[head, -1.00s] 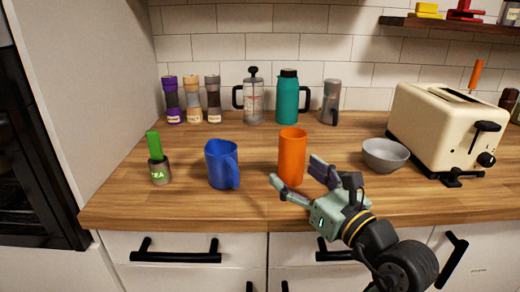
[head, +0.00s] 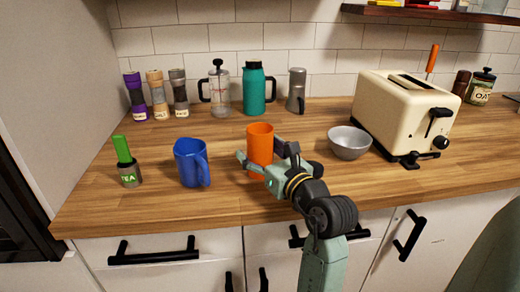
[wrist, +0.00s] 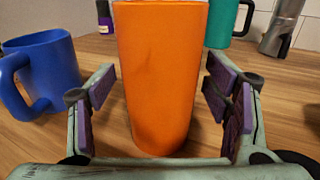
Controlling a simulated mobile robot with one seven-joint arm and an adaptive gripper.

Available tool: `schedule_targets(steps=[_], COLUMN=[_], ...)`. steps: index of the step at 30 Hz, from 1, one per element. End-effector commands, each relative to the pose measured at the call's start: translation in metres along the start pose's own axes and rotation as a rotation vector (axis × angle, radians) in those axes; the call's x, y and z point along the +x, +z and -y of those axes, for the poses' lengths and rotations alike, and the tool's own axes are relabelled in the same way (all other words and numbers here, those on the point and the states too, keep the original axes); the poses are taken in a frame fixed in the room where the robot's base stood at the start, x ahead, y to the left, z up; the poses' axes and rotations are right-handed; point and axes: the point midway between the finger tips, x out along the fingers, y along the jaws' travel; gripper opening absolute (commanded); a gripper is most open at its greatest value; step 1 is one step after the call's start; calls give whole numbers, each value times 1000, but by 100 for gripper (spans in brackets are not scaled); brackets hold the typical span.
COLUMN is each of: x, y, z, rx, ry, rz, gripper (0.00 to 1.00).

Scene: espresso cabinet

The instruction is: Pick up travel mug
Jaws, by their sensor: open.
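The orange travel mug (head: 260,138) is a tall, plain tumbler standing upright near the front of the wooden counter. In the wrist view the orange mug (wrist: 160,70) fills the middle, and its base rests on the wood. My gripper (wrist: 158,88) is open, with one purple-padded finger on each side of the mug. A gap shows between the mug and the finger on each side. In the head view my gripper (head: 262,160) hides the lower part of the mug.
A grey bowl (head: 348,143) and cream toaster (head: 400,115) are on the right.

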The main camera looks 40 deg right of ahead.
Motion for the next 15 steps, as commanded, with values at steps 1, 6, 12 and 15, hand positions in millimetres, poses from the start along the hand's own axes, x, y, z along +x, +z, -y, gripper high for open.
schedule_targets(steps=[1, 6, 12, 15], x=[4, 5, 5, 5], y=[0, -1, 0, 0], z=[0, 0, 0, 0], rx=[0, -1, -1, -1], ry=[1, 0, 0, 0], rz=[0, 0, 0, 0], gripper=[71, 71, 63, 56])
